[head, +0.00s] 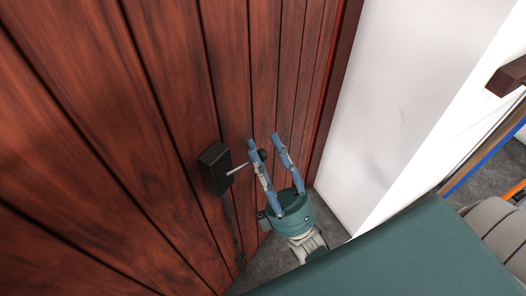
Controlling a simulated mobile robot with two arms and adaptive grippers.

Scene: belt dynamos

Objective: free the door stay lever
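The door stay lever is a thin grey rod (239,168) coming out of a black box (214,167) on the wooden door (165,110). A dark round knob (263,155) shows at the rod's outer end. A thin dark bar (231,225) runs down the door from the box. My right gripper (264,140) points away from me at the lever, its two blue fingers apart. The knob shows between the fingers, nearer the left one; I cannot tell whether they touch. The left finger hides part of the rod. My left gripper is out of view.
A white wall (390,90) stands to the right of the door, behind a dark red frame edge (335,85). A strip of grey floor (268,262) shows below the door. A brown wooden block (508,77) juts in at the right edge.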

